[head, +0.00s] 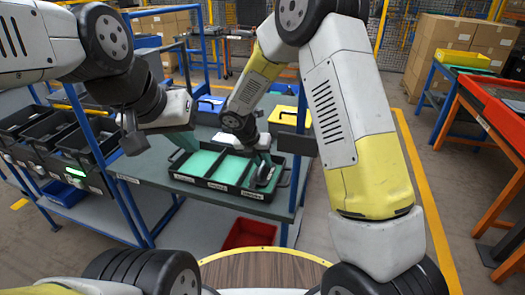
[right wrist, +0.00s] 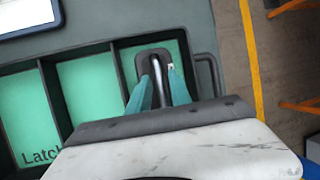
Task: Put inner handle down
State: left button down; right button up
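The inner handle (right wrist: 158,78), a dark plate with a silver lever, lies in the right compartment of the black tray (head: 228,188). The tray has green compartment floors; in the right wrist view (right wrist: 107,88) one is labelled "Latch" and two look empty. My right gripper (right wrist: 160,80) is at the handle, its teal fingers on either side of the lever with small gaps seeming to show. In the head view my right gripper (head: 262,158) reaches into the tray's right end. My left gripper (head: 184,142) hangs over the tray's left side; its finger gap is unclear.
The tray stands on a grey bench (head: 150,165) with blue posts. Black bins (head: 85,145) stand at left, a yellow box (head: 285,115) behind the tray. A red bin (head: 250,233) is below the bench. An orange-framed table (head: 490,120) stands at right, across open floor.

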jog(key=shift+o, duration=0.4)
jog(key=shift+r, duration=0.25)
jog(key=v, duration=1.1)
jog(key=shift+s+a+r, duration=0.15)
jog(key=shift+s+r, duration=0.05)
jog(key=shift+r, duration=0.15)
